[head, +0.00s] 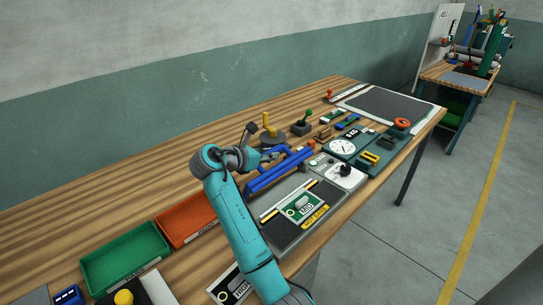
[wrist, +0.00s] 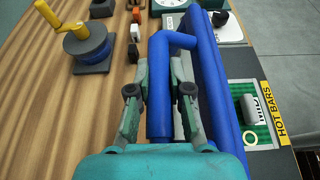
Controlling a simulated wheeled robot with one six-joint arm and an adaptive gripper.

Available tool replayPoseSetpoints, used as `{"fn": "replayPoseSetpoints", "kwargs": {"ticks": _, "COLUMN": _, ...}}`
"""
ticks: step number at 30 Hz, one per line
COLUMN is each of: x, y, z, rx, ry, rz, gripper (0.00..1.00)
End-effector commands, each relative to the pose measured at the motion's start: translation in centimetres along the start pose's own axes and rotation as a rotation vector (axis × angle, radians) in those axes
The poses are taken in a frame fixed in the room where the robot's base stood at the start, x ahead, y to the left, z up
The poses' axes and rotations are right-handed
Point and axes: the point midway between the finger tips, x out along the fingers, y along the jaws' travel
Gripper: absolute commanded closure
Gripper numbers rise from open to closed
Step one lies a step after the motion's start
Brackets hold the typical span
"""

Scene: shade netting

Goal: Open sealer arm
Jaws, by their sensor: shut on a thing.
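The heat sealer (head: 283,232) sits on the workbench, with a dark bed, a green and white MID card and a yellow HOT BARS label (head: 315,217). Its blue sealer arm (head: 281,172) is a long bar along the sealer's wall side, with the pale bar strip in front of it uncovered. In the wrist view the blue bar (wrist: 207,75) runs lengthwise, and its bent blue handle (wrist: 160,110) lies between my fingers. My gripper (wrist: 160,92) is shut on this handle. The exact lift angle of the arm is hard to tell.
Green (head: 125,255) and red-orange (head: 187,220) trays lie left of my arm. A yellow-handled round tool (head: 268,132) stands behind the sealer. A white dial (head: 342,147) and small tools crowd the right. Bare wood lies along the wall.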

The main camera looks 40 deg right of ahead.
Motion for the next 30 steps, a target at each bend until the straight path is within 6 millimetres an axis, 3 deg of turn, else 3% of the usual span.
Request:
{"fn": "replayPoseSetpoints", "kwargs": {"ticks": 14, "x": 0.00, "y": 0.19, "z": -0.12, "rx": 0.000, "ry": 0.001, "rz": 0.002, "gripper": 1.00}}
{"fn": "replayPoseSetpoints", "kwargs": {"ticks": 15, "x": 0.00, "y": 0.18, "z": -0.12, "rx": 0.000, "ry": 0.001, "rz": 0.002, "gripper": 0.77}}
{"fn": "replayPoseSetpoints", "kwargs": {"ticks": 18, "x": 0.00, "y": 0.17, "z": -0.11, "rx": 0.000, "ry": 0.001, "rz": 0.002, "gripper": 0.57}}
{"fn": "replayPoseSetpoints", "kwargs": {"ticks": 30, "x": -0.78, "y": 0.21, "z": -0.10, "rx": 0.001, "ry": 0.001, "rz": 0.003, "gripper": 0.57}}
